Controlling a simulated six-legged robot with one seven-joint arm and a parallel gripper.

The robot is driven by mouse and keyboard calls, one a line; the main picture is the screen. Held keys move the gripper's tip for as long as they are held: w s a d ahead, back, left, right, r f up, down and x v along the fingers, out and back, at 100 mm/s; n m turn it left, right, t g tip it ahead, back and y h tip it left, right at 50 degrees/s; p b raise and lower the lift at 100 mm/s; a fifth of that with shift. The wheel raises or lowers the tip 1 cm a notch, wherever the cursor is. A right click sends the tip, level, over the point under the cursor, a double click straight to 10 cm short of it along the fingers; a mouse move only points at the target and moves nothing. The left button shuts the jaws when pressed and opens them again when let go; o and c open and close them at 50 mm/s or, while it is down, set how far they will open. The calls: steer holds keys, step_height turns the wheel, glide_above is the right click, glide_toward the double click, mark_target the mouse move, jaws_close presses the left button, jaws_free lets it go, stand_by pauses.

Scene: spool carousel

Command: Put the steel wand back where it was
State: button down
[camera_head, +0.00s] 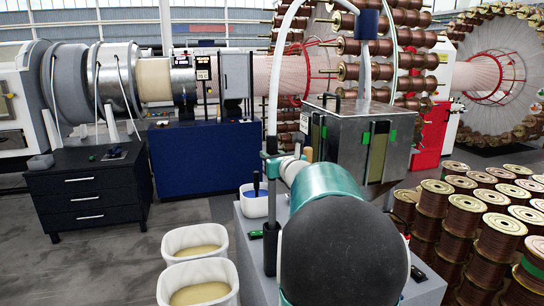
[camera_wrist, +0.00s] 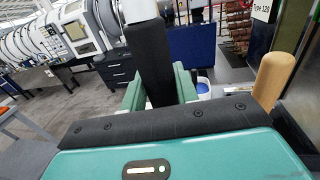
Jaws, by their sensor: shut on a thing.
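My gripper (camera_wrist: 158,92) is shut on a black upright handle (camera_wrist: 150,55), which stands between its two green fingers in the wrist view. A pale grey part shows at the handle's top, cut by the picture's edge. In the head view a white hose (camera_head: 274,85) comes down to the dark piece (camera_head: 271,145) at my gripper (camera_head: 271,160). My arm hides part of the area below.
A steel box (camera_head: 345,125) with a blue-capped hose fitting (camera_head: 367,24) stands behind my arm. A tan handle (camera_wrist: 275,78) is close on the right. A white tub (camera_head: 254,205) with blue content is left of my arm. Copper spools (camera_head: 465,215) crowd the right; open floor lies left.

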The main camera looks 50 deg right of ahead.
steer(key=c, duration=1.1)
jaws_free()
steer(key=shift+f, duration=0.1)
steer(key=shift+o, duration=0.2)
